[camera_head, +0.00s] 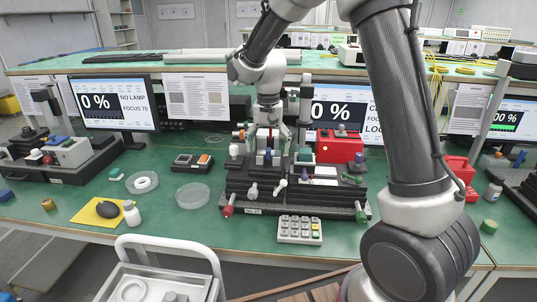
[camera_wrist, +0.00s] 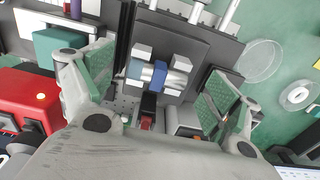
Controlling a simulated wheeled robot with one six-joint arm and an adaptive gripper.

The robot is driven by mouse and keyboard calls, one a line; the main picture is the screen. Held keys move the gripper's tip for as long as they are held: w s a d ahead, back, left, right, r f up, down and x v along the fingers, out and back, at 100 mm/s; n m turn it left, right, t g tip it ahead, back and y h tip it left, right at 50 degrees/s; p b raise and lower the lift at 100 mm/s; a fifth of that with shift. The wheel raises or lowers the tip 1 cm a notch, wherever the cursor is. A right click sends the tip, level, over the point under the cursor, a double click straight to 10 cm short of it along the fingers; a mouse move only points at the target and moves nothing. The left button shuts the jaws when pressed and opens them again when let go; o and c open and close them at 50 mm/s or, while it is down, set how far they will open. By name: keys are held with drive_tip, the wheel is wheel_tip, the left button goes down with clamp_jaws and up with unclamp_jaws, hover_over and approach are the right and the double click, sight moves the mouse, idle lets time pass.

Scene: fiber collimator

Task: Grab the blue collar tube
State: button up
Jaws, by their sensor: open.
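The blue collar tube (camera_wrist: 159,74) lies in the wrist view as a short silver cylinder with a blue band around it. It rests across pale blocks in front of a dark plate (camera_wrist: 180,45). My gripper (camera_wrist: 156,88) is open, with one green-padded finger on each side of the tube and clear gaps between. The fingers do not touch it. The tube is too small and crowded there to make out surely.
A red box (camera_head: 339,147) stands right of my gripper; it also shows in the wrist view (camera_wrist: 25,105). Posts and knobs crowd the bench. A keypad (camera_head: 299,230) lies in front. Clear round dishes (camera_head: 193,195) are to the left, with open green tabletop around them.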

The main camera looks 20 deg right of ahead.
drive_tip(key=shift+f, duration=0.45)
drive_tip(key=shift+c, duration=0.4)
drive_tip(key=c, duration=1)
drive_tip(key=shift+c, duration=0.2)
